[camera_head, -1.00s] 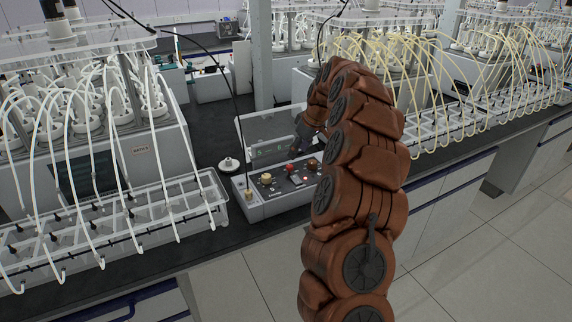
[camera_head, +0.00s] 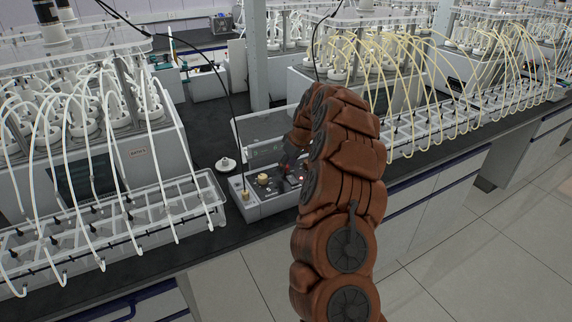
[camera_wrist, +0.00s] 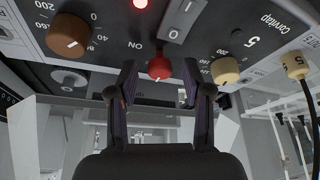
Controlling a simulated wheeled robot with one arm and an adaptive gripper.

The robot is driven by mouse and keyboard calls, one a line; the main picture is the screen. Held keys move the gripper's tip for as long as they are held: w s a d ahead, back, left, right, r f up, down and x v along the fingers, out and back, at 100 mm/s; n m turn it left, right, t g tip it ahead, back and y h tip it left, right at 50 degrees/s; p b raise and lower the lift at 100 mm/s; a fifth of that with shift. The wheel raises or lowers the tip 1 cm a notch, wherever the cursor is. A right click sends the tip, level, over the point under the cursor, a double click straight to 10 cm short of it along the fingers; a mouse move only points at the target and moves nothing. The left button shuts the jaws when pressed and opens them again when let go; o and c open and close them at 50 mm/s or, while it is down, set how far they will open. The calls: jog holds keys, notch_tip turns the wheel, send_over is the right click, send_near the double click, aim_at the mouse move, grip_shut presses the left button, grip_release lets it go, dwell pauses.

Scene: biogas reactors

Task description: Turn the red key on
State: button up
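The red key (camera_wrist: 159,68) is a small round red knob with a pale mark, beside the "ON" label on the grey control panel (camera_wrist: 105,22) in the wrist view. My gripper (camera_wrist: 160,72) is open, with one dark finger on each side of the red key. A gap shows between each fingertip and the key; I cannot tell how close the tips are to the panel.
A brown knob (camera_wrist: 68,35), a rocker switch (camera_wrist: 182,20), a lit red lamp (camera_wrist: 140,3) and a cream knob (camera_wrist: 225,70) sit near the key. A tube rack (camera_head: 212,190) stands left of the box. A dark cable (camera_head: 226,100) hangs above it.

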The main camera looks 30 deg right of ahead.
grip_shut()
jog(key=shift+f+m+b, duration=0.1)
jog(key=shift+m+b, duration=0.2)
jog(key=shift+b, duration=0.05)
jog(key=m+h+b, duration=0.1)
jog(key=m+b, duration=0.1)
jog(key=shift+a+f+b, duration=0.1)
jog(key=shift+f+b, duration=0.1)
jog(key=shift+b, duration=0.2)
jog(key=m+h+b, duration=0.1)
jog(key=m+b, duration=0.2)
jog(key=m+h+b, duration=0.1)
jog(key=m+b, duration=0.2)
jog(key=shift+a+m+g+h, duration=0.2)
jog(key=shift+m+g+h, duration=0.1)
jog(key=shift+m, duration=0.1)
jog(key=m+b, duration=0.2)
jog(key=m+g+h+b, duration=0.1)
jog(key=m+b, duration=0.1)
jog(key=shift+w+a+m+b, duration=0.15)
jog(key=shift+w+m+b, duration=0.05)
jog(key=shift+m+b, duration=0.1)
jog(key=shift+w+r+m+g+h+b, duration=0.1)
jog(key=shift+m+g+h+b, duration=0.25)
jog(key=shift+m+b, duration=0.55)
jog(key=shift+r+m+g+h+b, duration=0.1)
jog(key=shift+m+g+h+b, duration=0.25)
jog(key=shift+m, duration=0.85)
